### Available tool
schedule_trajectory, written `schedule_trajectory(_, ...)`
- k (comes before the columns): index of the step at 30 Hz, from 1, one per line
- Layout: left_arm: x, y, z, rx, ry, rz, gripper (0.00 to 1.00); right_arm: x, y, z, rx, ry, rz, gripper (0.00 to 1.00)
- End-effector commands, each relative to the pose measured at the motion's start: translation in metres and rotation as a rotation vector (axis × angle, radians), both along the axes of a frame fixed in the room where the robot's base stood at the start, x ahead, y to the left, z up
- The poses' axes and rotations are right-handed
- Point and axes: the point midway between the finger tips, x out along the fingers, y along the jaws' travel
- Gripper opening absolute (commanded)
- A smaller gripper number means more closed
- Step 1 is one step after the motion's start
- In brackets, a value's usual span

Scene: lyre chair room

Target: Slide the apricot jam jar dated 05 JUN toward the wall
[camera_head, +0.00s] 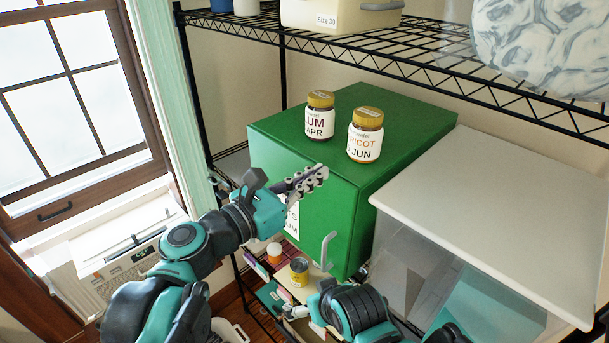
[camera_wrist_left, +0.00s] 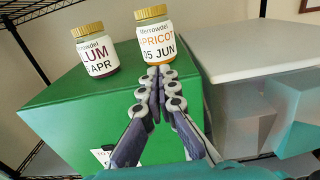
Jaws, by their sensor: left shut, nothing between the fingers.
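The apricot jam jar (camera_head: 365,135) has a gold lid and a white label and stands upright on top of the green cabinet (camera_head: 400,115). In the left wrist view the jar (camera_wrist_left: 156,38) reads 05 JUN. A plum jar (camera_head: 319,117) dated APR stands left of it, also in the wrist view (camera_wrist_left: 95,52). My left gripper (camera_head: 322,171) is shut and empty at the cabinet's front. In the wrist view its fingertips (camera_wrist_left: 158,72) overlap the apricot jar's lower edge; I cannot tell whether they touch.
A wire shelf (camera_head: 430,60) with a bin (camera_head: 340,14) hangs above the cabinet. A white-lidded clear container (camera_head: 500,210) stands to the right. A door handle (camera_head: 327,248) juts from the cabinet's front. The cabinet top behind the jars is clear.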

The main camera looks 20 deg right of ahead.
Motion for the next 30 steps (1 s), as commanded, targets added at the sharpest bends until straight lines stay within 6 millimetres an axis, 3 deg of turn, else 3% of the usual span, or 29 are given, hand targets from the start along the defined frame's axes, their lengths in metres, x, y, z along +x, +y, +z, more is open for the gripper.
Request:
schedule_trajectory(6,0.017,-0.044,0.002,0.002,-0.001,-0.004,0.0,0.0,0.0,0.011,0.0,0.0,0.0,1.0)
schedule_trajectory(12,0.029,-0.07,0.002,0.001,-0.002,-0.001,0.0,0.0,0.0,0.019,0.0,0.0,0.0,1.0)
schedule_trajectory(30,0.036,-0.087,0.0,0.002,-0.002,-0.001,0.0,0.0,0.0,0.018,0.0,0.0,0.0,1.0)
